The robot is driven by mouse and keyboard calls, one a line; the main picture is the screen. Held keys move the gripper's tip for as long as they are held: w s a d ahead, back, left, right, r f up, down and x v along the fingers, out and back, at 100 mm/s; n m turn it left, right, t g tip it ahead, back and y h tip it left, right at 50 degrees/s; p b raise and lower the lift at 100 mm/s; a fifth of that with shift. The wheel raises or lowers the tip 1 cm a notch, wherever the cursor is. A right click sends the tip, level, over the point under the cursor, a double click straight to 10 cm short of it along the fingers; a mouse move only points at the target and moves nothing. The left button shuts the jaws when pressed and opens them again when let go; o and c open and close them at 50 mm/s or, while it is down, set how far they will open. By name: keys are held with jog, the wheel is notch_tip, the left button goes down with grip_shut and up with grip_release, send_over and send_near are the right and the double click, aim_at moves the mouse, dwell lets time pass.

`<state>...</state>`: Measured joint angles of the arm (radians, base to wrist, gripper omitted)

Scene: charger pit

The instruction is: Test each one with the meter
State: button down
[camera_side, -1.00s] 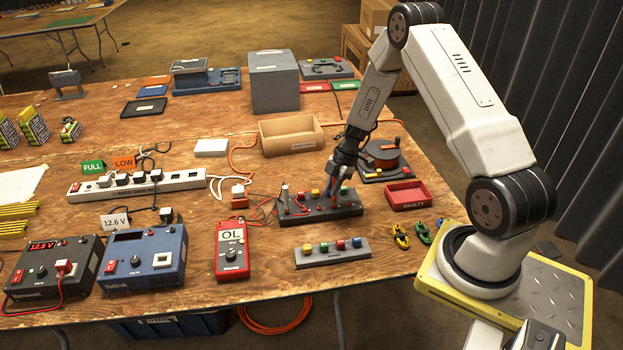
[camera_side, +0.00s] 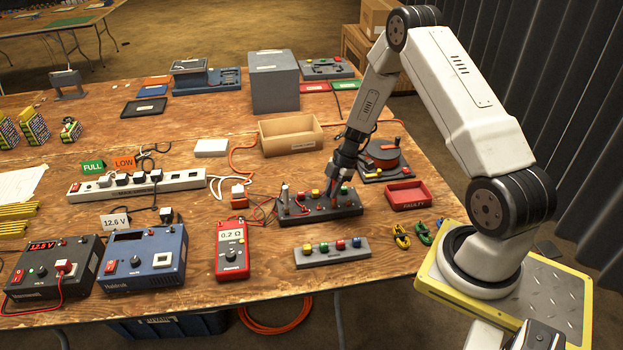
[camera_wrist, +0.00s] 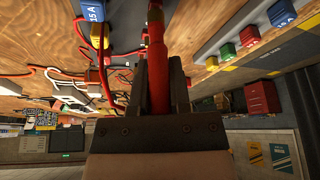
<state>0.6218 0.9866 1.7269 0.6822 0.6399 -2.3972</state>
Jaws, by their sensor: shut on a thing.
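My gripper (camera_side: 335,182) is over the dark test block (camera_side: 296,212) and is shut on a red probe (camera_wrist: 157,60). The probe runs between the fingers in the wrist view and points down at the block's right part. Its exact contact point is hidden in the side view. Another probe (camera_side: 285,194) stands upright at the block's left end. Coloured fuses sit on the block, and a blue one marked 15A shows in the wrist view (camera_wrist: 97,12). The red meter (camera_side: 231,262) reads 0.2 Ω. Several coloured fuses stand in a grey rack (camera_side: 318,259) in front.
A red tray marked FAULTY (camera_side: 408,196) lies right of the block. An open cardboard box (camera_side: 290,142) is behind it. Loose yellow and green items (camera_side: 401,236) lie near the right edge. Red leads (camera_side: 263,208) cross the table left of the block.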

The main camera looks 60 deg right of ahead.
jog(key=shift+f, duration=0.25)
dwell(0.7)
jog(key=shift+c, duration=0.8)
grip_release()
jog(key=shift+r, duration=0.1)
jog(key=shift+r, duration=3.65)
